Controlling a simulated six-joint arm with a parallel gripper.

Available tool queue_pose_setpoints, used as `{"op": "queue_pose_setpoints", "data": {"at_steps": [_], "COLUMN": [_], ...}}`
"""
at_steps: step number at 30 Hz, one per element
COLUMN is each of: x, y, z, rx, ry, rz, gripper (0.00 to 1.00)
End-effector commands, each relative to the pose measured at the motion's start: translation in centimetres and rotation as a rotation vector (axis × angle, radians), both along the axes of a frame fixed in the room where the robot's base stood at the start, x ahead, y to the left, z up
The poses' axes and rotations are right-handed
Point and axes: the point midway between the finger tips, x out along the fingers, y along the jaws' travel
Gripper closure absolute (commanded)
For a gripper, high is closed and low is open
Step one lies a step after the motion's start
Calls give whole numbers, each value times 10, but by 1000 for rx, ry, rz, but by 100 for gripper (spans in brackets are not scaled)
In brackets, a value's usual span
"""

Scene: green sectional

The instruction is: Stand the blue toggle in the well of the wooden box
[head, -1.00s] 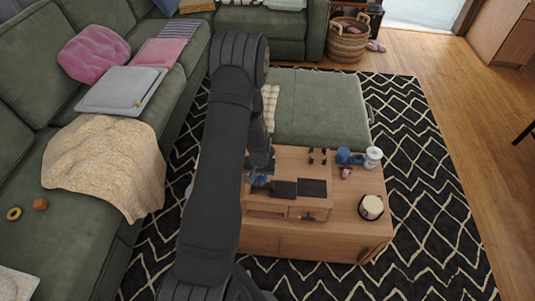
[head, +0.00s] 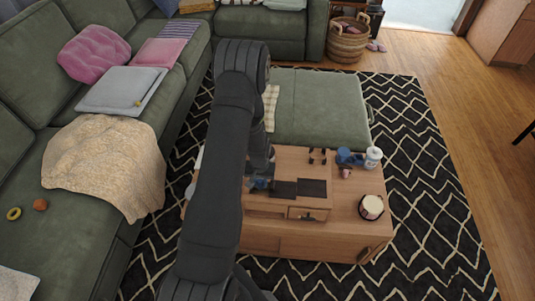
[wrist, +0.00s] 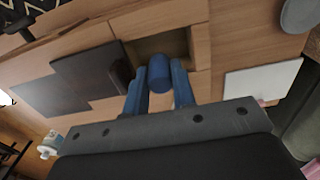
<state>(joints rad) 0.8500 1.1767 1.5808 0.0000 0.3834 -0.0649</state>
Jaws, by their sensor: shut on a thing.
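The blue toggle (wrist: 158,78) is a short, rounded cylinder seen in the wrist view. My gripper (wrist: 159,68) is shut on it, with one blue finger on each side. The wooden box (wrist: 115,28) lies under my gripper; its open rectangular well (wrist: 178,43) shows just past the toggle's end. The toggle overlaps the well's near edge in the picture; I cannot tell whether it is inside or above it. In the head view, the box (head: 268,205) stands on the wooden table, and my arm partly covers its left side and the toggle.
Dark panels (wrist: 45,96) cover part of the box top beside the well. A white flat piece (wrist: 262,80) and a grey disc (wrist: 300,12) lie to the right. On the table (head: 345,225) are a white bottle (head: 373,158), a blue object (head: 349,158) and a cup (head: 371,207).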

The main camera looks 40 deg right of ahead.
Motion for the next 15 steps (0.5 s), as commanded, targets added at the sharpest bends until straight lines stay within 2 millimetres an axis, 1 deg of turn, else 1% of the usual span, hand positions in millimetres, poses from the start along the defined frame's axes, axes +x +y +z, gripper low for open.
{"op": "queue_pose_setpoints", "data": {"at_steps": [7,15], "x": [0,0], "y": [0,0], "z": [-8,-8], "rx": [0,0], "ry": [0,0], "rz": [0,0], "gripper": [100,100]}}
